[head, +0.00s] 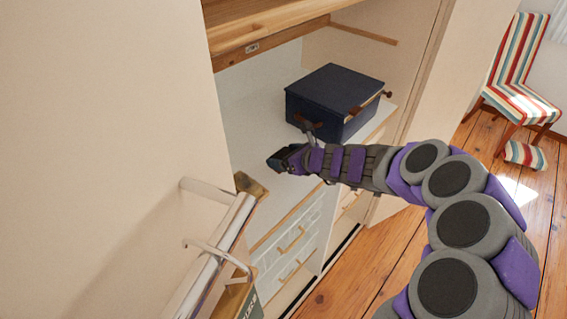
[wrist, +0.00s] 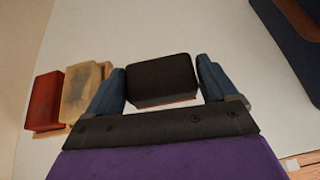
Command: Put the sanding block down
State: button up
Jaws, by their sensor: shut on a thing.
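The sanding block (wrist: 160,78) is a dark block with a thin brownish lower edge. In the wrist view it sits between the two blue fingers of my gripper (wrist: 162,86), which touch its left and right sides. In the head view my gripper (head: 287,158) is over the white shelf (head: 262,105) inside the cabinet, near its front edge. The block is hard to make out there. I cannot tell whether it touches the shelf or hangs just above it.
A dark blue storage box (head: 333,98) stands on the shelf behind my gripper. A red block (wrist: 46,101) and a tan block (wrist: 82,92) are left of my gripper in the wrist view. A metal rail (head: 215,255) is at the front left.

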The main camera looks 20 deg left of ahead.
jog(key=shift+w+a+f, duration=0.1)
jog(key=shift+w+a, duration=0.1)
jog(key=shift+a, duration=0.4)
notch_tip(320, 180, down, 3)
jog(key=shift+w+a+f+b, duration=0.1)
jog(key=shift+a+b, duration=0.05)
jog(key=shift+b, duration=0.8)
jog(key=shift+f, duration=0.2)
jog(key=shift+d+r, duration=0.15)
jog(key=shift+d, duration=0.1)
jog(key=o, duration=0.9)
jog(key=shift+a, duration=0.15)
jog(key=shift+d+r, duration=0.2)
jog(key=shift+d, duration=0.2)
jog(key=p+v, duration=0.3)
jog(key=v, duration=0.8)
